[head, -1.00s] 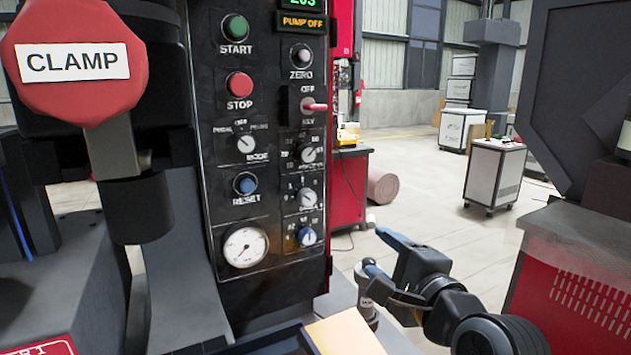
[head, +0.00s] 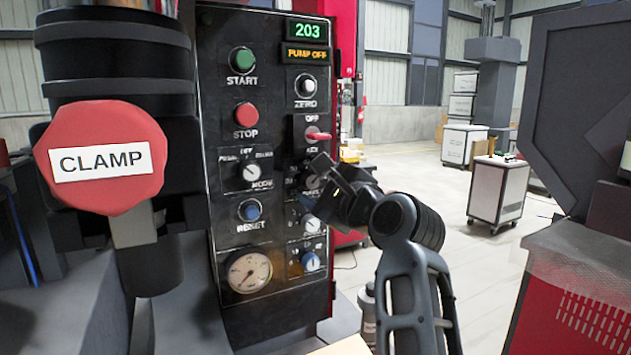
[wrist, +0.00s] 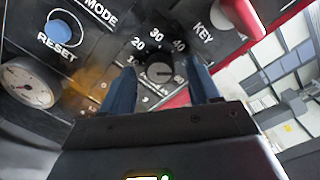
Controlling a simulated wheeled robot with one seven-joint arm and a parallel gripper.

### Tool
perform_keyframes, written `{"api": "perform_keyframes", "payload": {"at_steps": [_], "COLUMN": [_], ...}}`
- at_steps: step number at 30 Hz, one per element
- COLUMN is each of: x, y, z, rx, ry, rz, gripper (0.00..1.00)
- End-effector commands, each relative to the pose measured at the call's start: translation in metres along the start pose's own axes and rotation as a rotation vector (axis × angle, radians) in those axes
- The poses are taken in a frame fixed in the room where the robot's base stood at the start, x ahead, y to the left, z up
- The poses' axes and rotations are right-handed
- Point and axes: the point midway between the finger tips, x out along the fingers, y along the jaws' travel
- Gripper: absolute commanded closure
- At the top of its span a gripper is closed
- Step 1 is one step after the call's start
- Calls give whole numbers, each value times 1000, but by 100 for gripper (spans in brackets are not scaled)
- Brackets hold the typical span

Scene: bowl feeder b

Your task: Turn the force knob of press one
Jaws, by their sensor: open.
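The press control panel (head: 275,205) stands upright in the middle of the head view. A dark round knob with a pale pointer (wrist: 158,72) and a scale with 20, 30 and 40 is in the wrist view, between my fingers. Its name is not legible. In the head view this knob (head: 312,183) is partly covered by my gripper (head: 323,172). My gripper is open, with one blue finger on each side of the knob in the wrist view. I cannot tell whether the fingers touch it.
The red key switch (head: 319,136) sits just above my gripper. Two more knobs (head: 310,224) (head: 310,261) are below. A red CLAMP knob (head: 100,158) juts out at left. A red-based machine (head: 570,300) stands at right. Open floor lies behind.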

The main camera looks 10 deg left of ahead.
Motion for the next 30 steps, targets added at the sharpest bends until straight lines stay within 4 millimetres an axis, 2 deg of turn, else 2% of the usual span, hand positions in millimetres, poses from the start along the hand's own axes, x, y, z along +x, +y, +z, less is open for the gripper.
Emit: {"api": "perform_keyframes", "payload": {"at_steps": [4,12,30], "x": [8,9,9], "y": [0,0,1], "z": [0,0,0], "rx": [-1,-2,-2], "ry": [0,1,1], "rz": [1,0,1], "gripper": [39,39,95]}}
